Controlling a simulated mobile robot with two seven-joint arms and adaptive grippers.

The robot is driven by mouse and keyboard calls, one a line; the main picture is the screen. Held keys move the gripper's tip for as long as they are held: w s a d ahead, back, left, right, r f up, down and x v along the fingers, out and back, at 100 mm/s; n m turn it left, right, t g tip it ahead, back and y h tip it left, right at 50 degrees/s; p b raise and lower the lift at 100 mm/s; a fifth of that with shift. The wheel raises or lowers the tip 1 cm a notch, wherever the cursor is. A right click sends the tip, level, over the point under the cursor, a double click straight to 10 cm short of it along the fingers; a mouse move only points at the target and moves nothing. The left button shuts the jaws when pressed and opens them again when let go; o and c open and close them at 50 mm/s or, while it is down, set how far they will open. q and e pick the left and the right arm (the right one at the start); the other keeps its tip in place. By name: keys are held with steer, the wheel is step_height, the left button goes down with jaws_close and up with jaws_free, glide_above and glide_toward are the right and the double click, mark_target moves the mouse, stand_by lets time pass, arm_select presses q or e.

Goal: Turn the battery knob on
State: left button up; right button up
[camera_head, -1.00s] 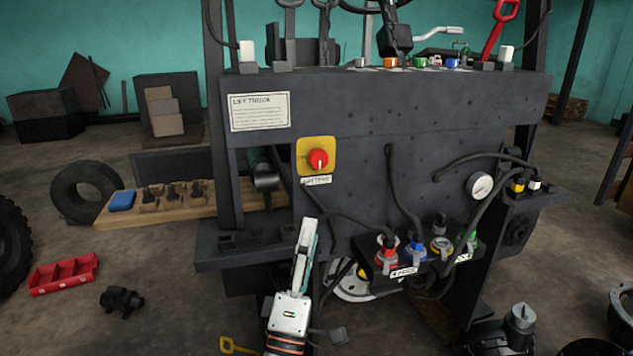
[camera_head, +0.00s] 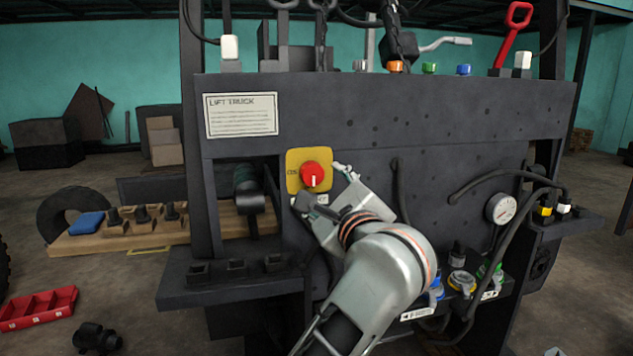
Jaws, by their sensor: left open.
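The battery knob (camera_head: 314,174) is a round red knob with a white mark pointing down. It sits on a yellow square plate (camera_head: 294,158) on the dark front panel of the lift truck (camera_head: 450,135). My left gripper (camera_head: 322,183) is open, one finger at the lower left of the knob and the other at its right. Whether the fingers touch the knob cannot be told. The gripper hides most of the label under the plate.
Black hoses (camera_head: 400,192) and a pressure gauge (camera_head: 500,209) are on the panel to the right. Coloured connectors (camera_head: 462,283) sit low on the truck, partly behind my arm. A shelf (camera_head: 215,284) juts out at the lower left.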

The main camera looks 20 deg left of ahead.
mark_target(314, 176)
arm_select(q)
steer(key=x, duration=0.7)
steer(key=shift+w+a+b, duration=0.1)
steer(key=shift+a+b, duration=0.1)
steer(key=shift+b, duration=0.2)
steer(key=c, duration=1.1)
